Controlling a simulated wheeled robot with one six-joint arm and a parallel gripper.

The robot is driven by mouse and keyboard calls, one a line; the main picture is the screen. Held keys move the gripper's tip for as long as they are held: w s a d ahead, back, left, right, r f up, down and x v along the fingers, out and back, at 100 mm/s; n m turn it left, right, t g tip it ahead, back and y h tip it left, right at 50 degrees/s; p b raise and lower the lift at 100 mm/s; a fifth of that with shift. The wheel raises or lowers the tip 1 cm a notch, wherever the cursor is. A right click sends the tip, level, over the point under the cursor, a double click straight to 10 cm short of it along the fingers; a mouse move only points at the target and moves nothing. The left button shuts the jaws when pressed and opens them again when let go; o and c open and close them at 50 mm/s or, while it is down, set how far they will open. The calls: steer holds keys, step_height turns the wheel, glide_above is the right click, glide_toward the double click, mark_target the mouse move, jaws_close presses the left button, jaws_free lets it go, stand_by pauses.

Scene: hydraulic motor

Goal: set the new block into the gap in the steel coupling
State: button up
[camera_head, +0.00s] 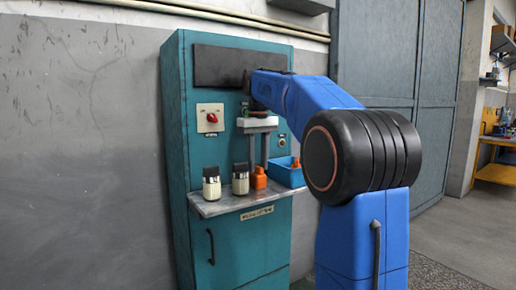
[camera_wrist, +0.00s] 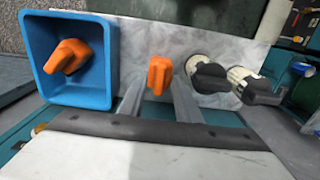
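An orange block (camera_head: 258,178) stands on the metal shelf of the teal cabinet. It also shows in the wrist view (camera_wrist: 159,74), where it appears between my fingers. A second orange block (camera_wrist: 68,56) lies in the blue bin (camera_wrist: 30,80); its top just shows in the head view (camera_head: 295,163). My gripper (camera_head: 258,163) points down, open, with its fingertips close above the standing block. I cannot tell whether they touch it. No steel coupling with a gap can be made out for certain.
Two cream cylinders with black tops, a left one (camera_head: 211,183) and a right one (camera_head: 240,179), stand on the shelf (camera_head: 219,206) beside the orange block. The blue bin is close on the other side. The cabinet's back panel has a red switch (camera_head: 211,118).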

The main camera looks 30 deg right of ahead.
mark_target(258, 166)
step_height(258, 166, up, 12)
steer(key=shift+f, duration=0.25)
steer(key=shift+s+a, duration=0.1)
